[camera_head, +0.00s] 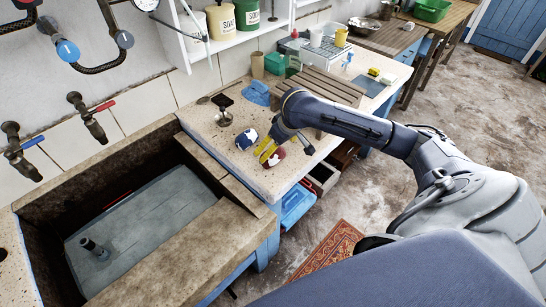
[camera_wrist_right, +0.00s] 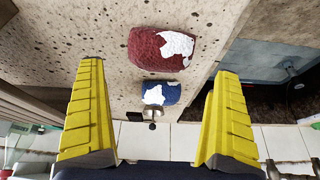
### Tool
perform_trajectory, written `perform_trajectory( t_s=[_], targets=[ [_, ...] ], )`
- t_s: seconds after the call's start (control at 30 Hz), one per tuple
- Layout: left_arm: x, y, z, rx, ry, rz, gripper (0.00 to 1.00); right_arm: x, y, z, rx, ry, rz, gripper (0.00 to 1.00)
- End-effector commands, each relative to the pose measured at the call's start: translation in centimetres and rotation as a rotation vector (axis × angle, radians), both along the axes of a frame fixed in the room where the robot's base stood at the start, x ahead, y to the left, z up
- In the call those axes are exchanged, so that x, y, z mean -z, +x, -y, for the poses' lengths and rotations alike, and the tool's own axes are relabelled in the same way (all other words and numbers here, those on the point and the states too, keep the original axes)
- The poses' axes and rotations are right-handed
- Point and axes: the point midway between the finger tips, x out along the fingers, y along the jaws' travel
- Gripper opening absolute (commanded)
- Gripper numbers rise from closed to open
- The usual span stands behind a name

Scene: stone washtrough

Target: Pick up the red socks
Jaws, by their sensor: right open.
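The red socks (camera_head: 272,157) are a rolled red bundle with a white patch, lying on the speckled counter beside the trough. In the right wrist view the red socks (camera_wrist_right: 161,49) lie beyond the fingertips, between the lines of the two fingers and apart from both. A blue and white bundle (camera_head: 247,139) lies close by to the left; it also shows in the right wrist view (camera_wrist_right: 160,93). My right gripper (camera_head: 268,150) has yellow fingers and is open and empty, above the counter at the socks. In the head view it partly covers them. My left gripper is out of view.
The stone trough (camera_head: 240,228) is left of the counter (camera_head: 290,180). A wooden slatted rack (camera_head: 318,98) stands behind my right gripper. A metal drain-like piece (camera_head: 223,115) and a blue cloth (camera_head: 257,93) are near the wall. Open drawers (camera_head: 322,178) are below the counter edge.

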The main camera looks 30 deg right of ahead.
Motion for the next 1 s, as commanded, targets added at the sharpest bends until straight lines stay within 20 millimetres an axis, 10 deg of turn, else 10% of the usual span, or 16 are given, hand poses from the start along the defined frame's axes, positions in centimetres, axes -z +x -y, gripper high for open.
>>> perform_trajectory(
  t_s=[1.0],
  targets=[
    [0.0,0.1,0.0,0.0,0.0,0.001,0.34,6.8,2.3,-0.6,0.0,0.0,0.001,1.0]
  ],
)
